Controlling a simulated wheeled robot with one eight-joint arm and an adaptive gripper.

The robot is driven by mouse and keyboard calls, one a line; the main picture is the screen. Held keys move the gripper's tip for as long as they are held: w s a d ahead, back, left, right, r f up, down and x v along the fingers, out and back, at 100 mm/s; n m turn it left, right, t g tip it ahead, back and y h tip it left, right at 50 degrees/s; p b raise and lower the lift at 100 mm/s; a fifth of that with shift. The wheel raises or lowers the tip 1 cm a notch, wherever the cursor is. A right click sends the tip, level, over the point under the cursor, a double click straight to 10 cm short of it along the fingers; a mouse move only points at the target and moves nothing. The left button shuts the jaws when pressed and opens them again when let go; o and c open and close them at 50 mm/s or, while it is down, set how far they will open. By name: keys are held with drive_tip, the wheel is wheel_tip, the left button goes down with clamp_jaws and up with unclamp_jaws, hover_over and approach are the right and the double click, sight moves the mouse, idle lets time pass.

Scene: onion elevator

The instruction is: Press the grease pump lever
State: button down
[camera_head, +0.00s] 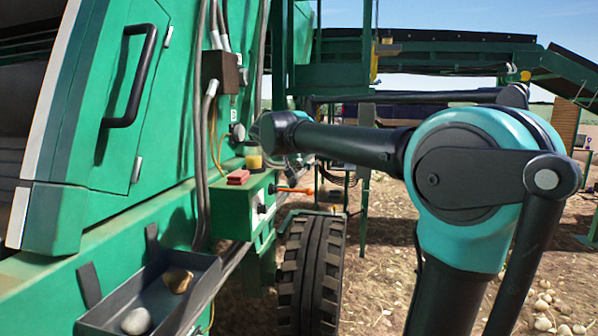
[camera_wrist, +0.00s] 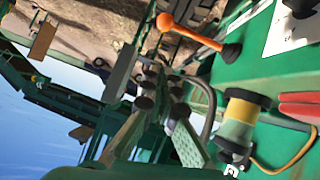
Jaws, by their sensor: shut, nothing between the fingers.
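The lever (camera_head: 293,190) with an orange handle sticks out from the green box on the machine's side in the head view. In the wrist view the lever (camera_wrist: 190,32) runs from an orange knob at upper left to a dark base on the green panel. My gripper (camera_wrist: 153,82) is shut and empty in the wrist view. It is below and left of the lever in that picture, apparently not touching it. In the head view my arm largely hides the gripper. A yellow cylinder with a dark cap (camera_wrist: 240,120) stands beside the lever.
A red object (camera_head: 238,177) lies on the green box (camera_head: 230,205). A grey tray (camera_head: 195,310) with a few stones or onions is at lower left. Cables (camera_head: 203,140) run down the machine. A tyre (camera_head: 312,270) stands below the box. Open ground (camera_head: 375,270) lies to the right.

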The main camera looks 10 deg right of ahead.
hover_over(308, 192)
drive_tip(key=s+a, duration=0.1)
drive_tip(key=a, duration=0.1)
wheel_tip(308, 192, down, 5)
drive_tip(key=f, duration=0.1)
drive_tip(key=d+f, duration=0.1)
drive_tip(key=f, duration=0.1)
drive_tip(key=shift+d+f, duration=0.1)
drive_tip(key=shift+f, duration=0.05)
drive_tip(key=shift+d+f+m+y, duration=0.15)
drive_tip(key=shift+f+m+y, duration=0.2)
drive_tip(key=shift+f, duration=0.4)
drive_tip(key=shift+d+f+m+y, duration=0.15)
drive_tip(key=shift+f+m+y, duration=0.1)
drive_tip(key=shift+f+y, duration=0.35)
drive_tip(key=shift+a+f+m+t+y, duration=0.15)
drive_tip(key=shift+f+m+t+y, duration=0.3)
drive_tip(key=shift+f, duration=0.85)
drive_tip(key=shift+a+f+m+t+y, duration=0.1)
drive_tip(key=shift+f+m+t+y, duration=0.15)
drive_tip(key=shift+f+m+y, duration=0.7)
drive_tip(key=shift+f+n+h, duration=0.3)
drive_tip(key=shift+h, duration=0.05)
